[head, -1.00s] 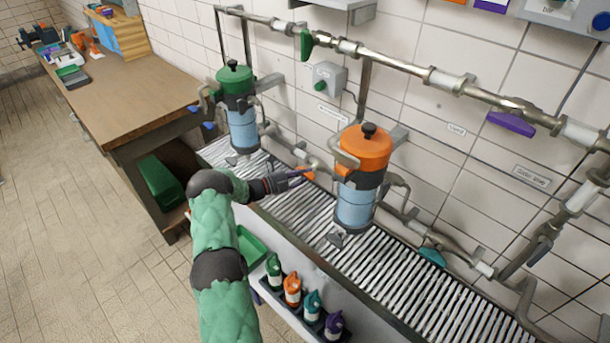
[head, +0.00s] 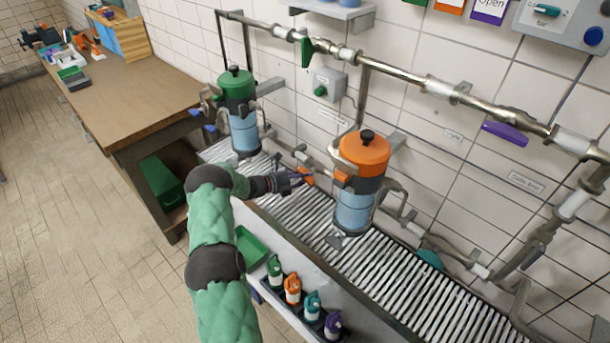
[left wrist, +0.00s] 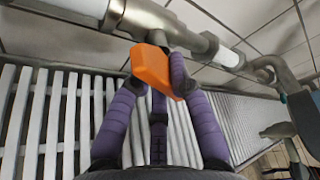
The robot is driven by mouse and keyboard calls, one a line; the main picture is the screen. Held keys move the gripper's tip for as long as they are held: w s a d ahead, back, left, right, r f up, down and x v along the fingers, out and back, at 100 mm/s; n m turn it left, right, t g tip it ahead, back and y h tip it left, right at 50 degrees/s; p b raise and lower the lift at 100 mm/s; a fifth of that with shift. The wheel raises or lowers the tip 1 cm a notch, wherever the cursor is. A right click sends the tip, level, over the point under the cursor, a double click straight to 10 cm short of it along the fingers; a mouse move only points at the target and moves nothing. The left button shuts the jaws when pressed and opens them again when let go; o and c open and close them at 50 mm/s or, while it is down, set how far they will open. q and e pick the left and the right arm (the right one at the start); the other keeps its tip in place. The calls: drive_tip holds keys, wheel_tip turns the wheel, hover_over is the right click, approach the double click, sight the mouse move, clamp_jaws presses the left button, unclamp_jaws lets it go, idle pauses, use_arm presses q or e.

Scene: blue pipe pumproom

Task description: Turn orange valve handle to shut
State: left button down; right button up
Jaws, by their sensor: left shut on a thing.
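The orange valve handle (head: 306,177) is on the low metal pipe along the wall, between the two filter canisters. In the left wrist view the handle (left wrist: 152,70) is a flat orange block under a metal valve body. My left gripper (head: 297,179) reaches it from the left. Its purple fingers (left wrist: 160,92) are shut on the handle, with a finger on either side and one behind or below it. The handle is partly hidden by the fingers. My right gripper is not in view.
The orange-lidded canister (head: 362,152) stands close to the right of the handle; the green-lidded canister (head: 237,88) stands to the left. A slatted drain grate (head: 300,208) lies below. A teal handle (head: 429,259) and a purple handle (head: 505,134) are farther right.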

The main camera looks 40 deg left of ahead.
use_arm(q)
drive_tip(key=m+y, duration=0.1)
drive_tip(key=m, duration=0.1)
drive_tip(key=shift+r+m+g+y, duration=0.1)
drive_tip(key=shift+m+g+y, duration=0.2)
drive_tip(key=shift+m, duration=0.1)
drive_tip(key=shift+m+y, duration=0.6)
drive_tip(key=shift+m, duration=0.4)
drive_tip(key=m+y+b, duration=0.2)
drive_tip(key=b, duration=0.2)
drive_tip(key=shift+m, duration=0.3)
drive_tip(key=shift+m+y+b, duration=0.4)
drive_tip(key=shift+m+b, duration=0.3)
drive_tip(key=shift+b, duration=0.8)
drive_tip(key=shift+a, duration=0.1)
drive_tip(key=c, duration=1.1)
unclamp_jaws()
drive_tip(key=shift+c, duration=0.2)
drive_tip(key=shift+s+r, duration=0.15)
